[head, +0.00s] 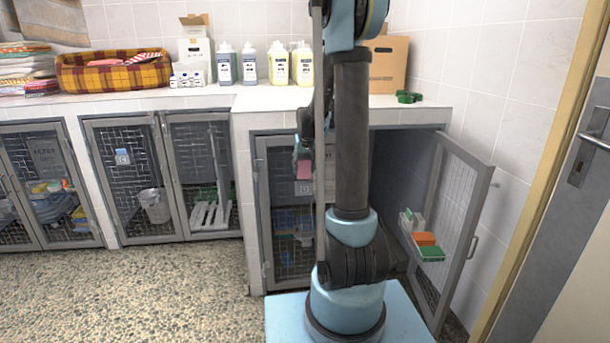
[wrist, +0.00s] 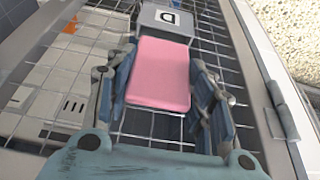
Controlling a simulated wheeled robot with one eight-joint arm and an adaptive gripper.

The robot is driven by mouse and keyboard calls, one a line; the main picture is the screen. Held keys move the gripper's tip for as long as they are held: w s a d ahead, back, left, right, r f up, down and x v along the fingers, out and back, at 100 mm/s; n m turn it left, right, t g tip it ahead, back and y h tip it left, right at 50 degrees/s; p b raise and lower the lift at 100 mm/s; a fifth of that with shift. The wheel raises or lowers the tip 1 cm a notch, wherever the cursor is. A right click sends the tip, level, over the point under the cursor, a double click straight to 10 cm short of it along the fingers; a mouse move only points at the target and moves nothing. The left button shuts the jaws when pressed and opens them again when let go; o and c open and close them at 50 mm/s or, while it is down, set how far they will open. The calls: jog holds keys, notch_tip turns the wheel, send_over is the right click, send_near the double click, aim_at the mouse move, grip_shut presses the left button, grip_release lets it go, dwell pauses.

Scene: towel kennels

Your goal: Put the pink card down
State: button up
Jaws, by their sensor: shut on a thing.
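The pink card (wrist: 160,75) is a flat pink rectangle with rounded corners, held between the two fingers of my gripper (wrist: 161,95) in the wrist view. In the head view the pink card (head: 304,169) hangs below my gripper (head: 302,152), in front of a closed mesh kennel door (head: 262,215). My gripper is shut on the card. In the wrist view a grey plate (wrist: 166,20) with a dark mark lies just beyond the card's far end, on the mesh. Whether the card touches the plate or mesh I cannot tell.
The right kennel's mesh door (head: 466,215) stands open, with a rack of small boxes (head: 426,240) on it. The counter (head: 170,98) holds bottles (head: 279,63), a plaid basket (head: 110,70) and a cardboard box (head: 388,62). The speckled floor (head: 130,290) at left is clear.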

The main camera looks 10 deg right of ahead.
aim_at(304, 174)
jog(key=shift+w, duration=0.3)
jog(key=shift+w+f, duration=0.25)
jog(key=shift+f, duration=1.55)
jog(key=shift+s+f, duration=0.1)
jog(key=shift+f, duration=0.5)
jog(key=o, duration=1)
jog(key=shift+o, duration=0.2)
